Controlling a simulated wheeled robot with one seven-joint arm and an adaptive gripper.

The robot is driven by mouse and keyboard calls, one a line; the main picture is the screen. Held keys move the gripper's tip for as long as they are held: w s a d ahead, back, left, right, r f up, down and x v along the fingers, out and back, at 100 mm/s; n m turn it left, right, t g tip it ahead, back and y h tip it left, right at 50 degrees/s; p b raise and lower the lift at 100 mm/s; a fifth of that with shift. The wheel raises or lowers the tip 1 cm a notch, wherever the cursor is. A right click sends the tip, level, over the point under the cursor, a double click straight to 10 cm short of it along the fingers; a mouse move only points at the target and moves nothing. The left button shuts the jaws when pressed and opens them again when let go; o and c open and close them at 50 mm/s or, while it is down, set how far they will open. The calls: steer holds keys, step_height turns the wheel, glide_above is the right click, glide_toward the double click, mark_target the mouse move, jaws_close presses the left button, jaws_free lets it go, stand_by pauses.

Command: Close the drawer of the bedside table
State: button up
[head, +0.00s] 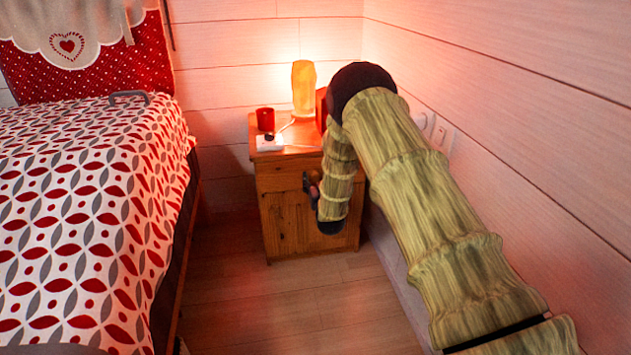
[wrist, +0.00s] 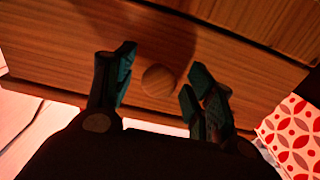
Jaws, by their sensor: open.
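The wooden bedside table (head: 283,222) stands against the far wall, right of the bed. Its drawer front (head: 283,180) is in the upper part, partly hidden by my arm; how far the drawer is out cannot be told from the head view. My gripper (head: 311,186) is in front of the table, small and dark there. In the wrist view my gripper (wrist: 160,66) is open, with its two fingers on either side of a round wooden knob (wrist: 158,80) on a wooden front (wrist: 70,55). I cannot tell whether the fingers touch the front.
A lit lamp (head: 304,88), a red cup (head: 265,119) and a white item (head: 269,143) are on the tabletop. The bed (head: 85,215) is at the left. The plank wall (head: 520,120) is close on the right. Bare floor (head: 290,310) lies between.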

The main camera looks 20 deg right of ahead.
steer(key=s+a, duration=0.2)
steer(key=s, duration=0.9)
steer(key=shift+s+a, duration=0.15)
steer(key=shift+s, duration=0.2)
